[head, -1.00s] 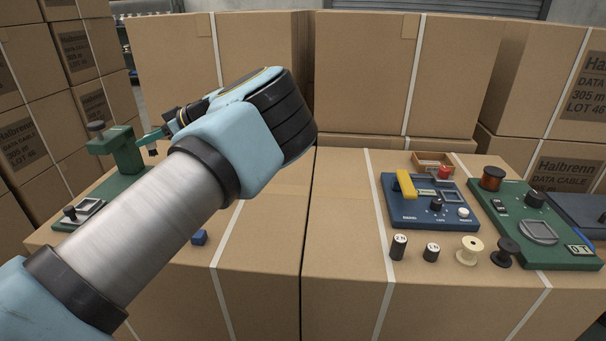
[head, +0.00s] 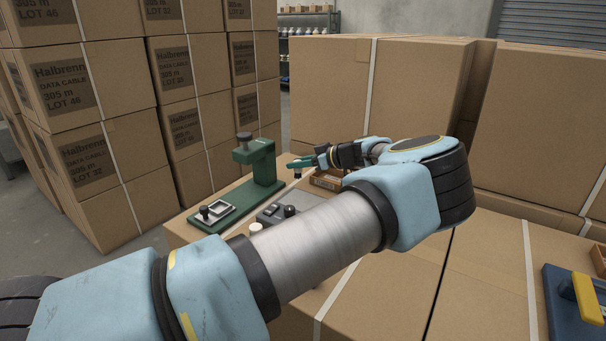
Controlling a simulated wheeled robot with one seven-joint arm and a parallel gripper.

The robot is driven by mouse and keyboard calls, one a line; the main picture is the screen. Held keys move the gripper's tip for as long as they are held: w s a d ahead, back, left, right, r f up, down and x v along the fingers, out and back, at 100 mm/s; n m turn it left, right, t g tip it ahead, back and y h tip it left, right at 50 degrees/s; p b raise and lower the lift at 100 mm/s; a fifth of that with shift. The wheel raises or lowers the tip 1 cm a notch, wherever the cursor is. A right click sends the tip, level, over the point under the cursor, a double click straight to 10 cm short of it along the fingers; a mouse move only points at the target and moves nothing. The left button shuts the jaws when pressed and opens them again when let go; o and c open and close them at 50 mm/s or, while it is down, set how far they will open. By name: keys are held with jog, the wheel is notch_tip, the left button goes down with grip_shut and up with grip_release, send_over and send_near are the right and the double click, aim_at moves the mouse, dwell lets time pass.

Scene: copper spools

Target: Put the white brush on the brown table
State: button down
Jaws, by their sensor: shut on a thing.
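My gripper (head: 303,163) shows at the far end of my arm in the head view, above the far left of the carton surface. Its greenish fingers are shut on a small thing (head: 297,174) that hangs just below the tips. The thing is too small to identify for certain; I cannot tell whether it is the white brush. No other white brush can be made out. I see no separate brown table, only the brown carton tops (head: 390,292) that form the work surface.
A green stand (head: 258,170) and a grey device with knobs (head: 272,216) stand near the gripper. A small brown wooden box (head: 326,181) lies right beside it. A blue panel with a yellow handle (head: 575,305) is at right. Stacked cartons (head: 190,125) rise behind.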

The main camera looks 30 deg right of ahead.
aim_at(299, 178)
jog(key=shift+f+p, duration=0.55)
jog(key=shift+f, duration=1.5)
jog(key=c, duration=0.6)
grip_release()
jog(key=b+v, duration=0.3)
jog(key=v, duration=0.7)
jog(key=shift+s+d, duration=0.15)
jog(key=shift+s, duration=0.1)
jog(key=shift+v, duration=0.8)
jog(key=shift+w+r, duration=0.1)
jog(key=shift+r, duration=0.05)
